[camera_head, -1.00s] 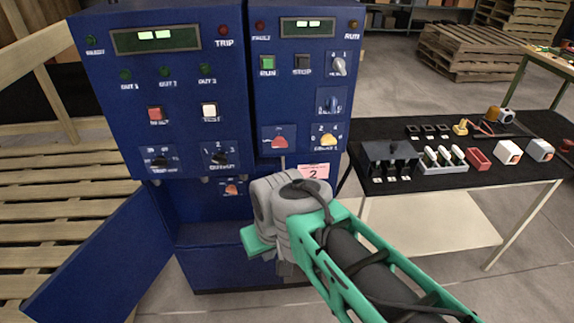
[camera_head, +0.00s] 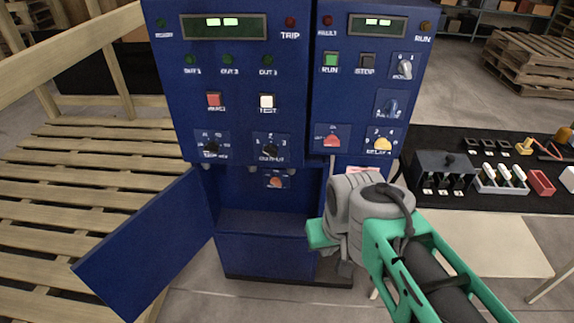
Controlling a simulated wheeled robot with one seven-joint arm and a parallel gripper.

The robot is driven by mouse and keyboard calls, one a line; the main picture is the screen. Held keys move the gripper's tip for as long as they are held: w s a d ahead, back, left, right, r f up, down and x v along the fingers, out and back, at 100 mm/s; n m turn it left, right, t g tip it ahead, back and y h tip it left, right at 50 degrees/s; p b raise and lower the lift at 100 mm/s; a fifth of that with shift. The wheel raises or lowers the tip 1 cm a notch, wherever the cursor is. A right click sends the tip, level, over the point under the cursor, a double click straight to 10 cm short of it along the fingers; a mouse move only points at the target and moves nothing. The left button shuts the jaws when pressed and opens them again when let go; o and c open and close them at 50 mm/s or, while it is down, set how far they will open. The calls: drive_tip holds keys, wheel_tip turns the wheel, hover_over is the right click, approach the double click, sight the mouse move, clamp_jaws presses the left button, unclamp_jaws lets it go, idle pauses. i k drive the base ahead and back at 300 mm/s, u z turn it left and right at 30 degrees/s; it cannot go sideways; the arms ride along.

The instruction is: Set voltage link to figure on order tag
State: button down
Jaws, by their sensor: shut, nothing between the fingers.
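The blue detector cabinet (camera_head: 300,45) stands in front of me with its lower left door (camera_head: 150,245) swung open. Inside the open recess is a small panel with an orange-red knob (camera_head: 277,182), probably the voltage link; its setting is too small to read. A pink order tag (camera_head: 357,169) sits under the right-hand panel; my wrist covers most of it and its figure does not show now. My gripper (camera_head: 338,268) is in front of the cabinet's lower right part, pointing down, shut and empty. It is right of and below the knob, apart from it; its fingertips are hard to make out.
Lit displays, buttons and several other knobs, including a red one (camera_head: 332,141) and a yellow one (camera_head: 382,144), fill the cabinet front. A black-topped table (camera_head: 455,203) with parts stands right. Wooden pallets (camera_head: 90,190) lie left. The recess is clear.

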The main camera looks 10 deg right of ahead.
sight(275, 181)
drive_tip(key=z, duration=0.6)
drive_tip(key=k, duration=0.4)
drive_tip(key=u, duration=2.1)
drive_tip(key=i, duration=1)
drive_tip(key=z, duration=0.35)
